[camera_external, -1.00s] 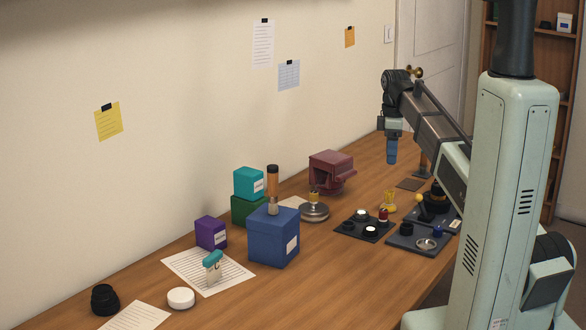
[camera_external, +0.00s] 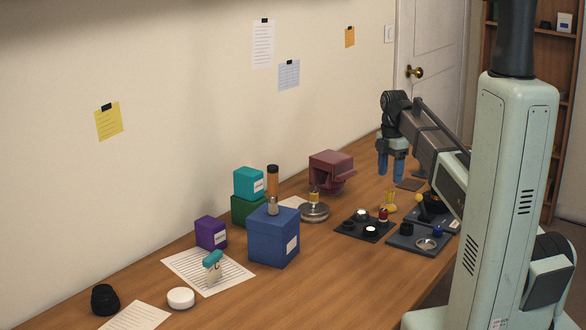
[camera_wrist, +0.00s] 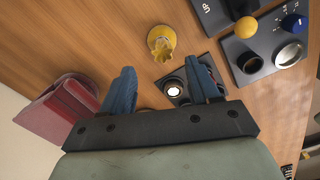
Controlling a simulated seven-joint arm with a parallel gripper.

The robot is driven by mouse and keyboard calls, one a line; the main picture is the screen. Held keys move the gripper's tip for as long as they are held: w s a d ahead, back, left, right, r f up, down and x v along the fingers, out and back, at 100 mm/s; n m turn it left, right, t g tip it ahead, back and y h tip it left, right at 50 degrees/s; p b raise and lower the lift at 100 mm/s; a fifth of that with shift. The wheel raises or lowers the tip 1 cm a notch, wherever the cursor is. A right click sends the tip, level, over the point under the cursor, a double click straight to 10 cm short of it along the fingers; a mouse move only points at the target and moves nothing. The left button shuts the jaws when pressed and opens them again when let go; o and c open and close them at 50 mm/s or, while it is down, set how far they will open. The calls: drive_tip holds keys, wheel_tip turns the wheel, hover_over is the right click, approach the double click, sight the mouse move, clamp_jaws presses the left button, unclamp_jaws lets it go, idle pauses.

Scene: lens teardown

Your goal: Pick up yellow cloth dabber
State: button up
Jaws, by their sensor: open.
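A yellow piece with a notched end (camera_external: 389,203), which looks like the yellow cloth dabber, stands on the wooden table beside the dark tray of small parts. In the wrist view the yellow piece (camera_wrist: 161,42) lies just beyond my fingertips, between their lines. Another small yellow piece (camera_external: 314,196) sits on a round metal tin (camera_external: 314,212) farther left. My gripper (camera_external: 391,177) points down above the table, behind the yellow piece in the external view. Its two blue fingers (camera_wrist: 160,66) are apart, with nothing held between them.
A dark tray (camera_external: 352,230) with several small parts stands close to the yellow piece. A control panel with a yellow ball knob (camera_wrist: 245,27) is to its right. A maroon box (camera_external: 331,170) stands to the left. A blue box (camera_external: 273,238) is farther left.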

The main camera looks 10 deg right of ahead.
sight(389, 191)
drive_tip(key=shift+s+f, duration=0.2)
drive_tip(key=shift+f, duration=3.75)
drive_tip(key=c, duration=1.1)
drive_tip(key=shift+r, duration=0.1)
